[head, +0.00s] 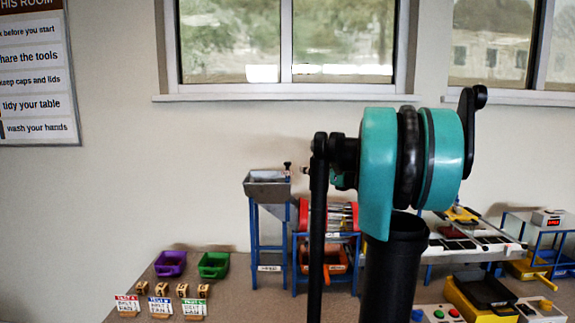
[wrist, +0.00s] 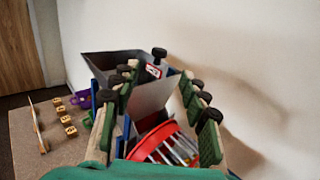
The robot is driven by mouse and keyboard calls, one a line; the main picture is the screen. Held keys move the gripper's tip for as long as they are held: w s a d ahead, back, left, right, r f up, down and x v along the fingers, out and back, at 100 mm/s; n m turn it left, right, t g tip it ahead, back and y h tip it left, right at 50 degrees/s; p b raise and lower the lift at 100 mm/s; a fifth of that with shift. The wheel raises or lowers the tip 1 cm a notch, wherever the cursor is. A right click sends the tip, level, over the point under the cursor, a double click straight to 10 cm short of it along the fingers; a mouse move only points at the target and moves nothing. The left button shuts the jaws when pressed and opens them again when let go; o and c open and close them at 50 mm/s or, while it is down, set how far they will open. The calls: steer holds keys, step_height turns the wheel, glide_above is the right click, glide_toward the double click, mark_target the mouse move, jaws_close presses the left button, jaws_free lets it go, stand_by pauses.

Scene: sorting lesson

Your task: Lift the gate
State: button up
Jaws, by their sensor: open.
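The grey metal hopper (head: 268,188) stands on a blue frame at the back of the table. A gate with a black knob (head: 287,165) rises at its right end. In the wrist view the gate's knob (wrist: 159,52) stands above a small red-and-white label (wrist: 153,71) at the hopper's (wrist: 105,62) outlet, ahead of the fingers. My gripper (wrist: 158,76) is open, its green-padded fingers left and right of the outlet chute with nothing gripped. How far the tips are from the knob is hard to tell. In the head view my arm hides most of the gripper.
A red-ended barred drum (wrist: 155,138) is below the gripper. An orange bin (head: 335,262) sits under it. Purple (head: 170,263) and green (head: 213,265) bins, wooden blocks and label cards stand on the table's left. The wall is close behind the hopper.

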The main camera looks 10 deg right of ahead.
mark_target(290, 164)
steer(key=x, duration=1.2)
steer(key=shift+w+a, duration=0.15)
steer(key=shift+w, duration=0.05)
jaws_close()
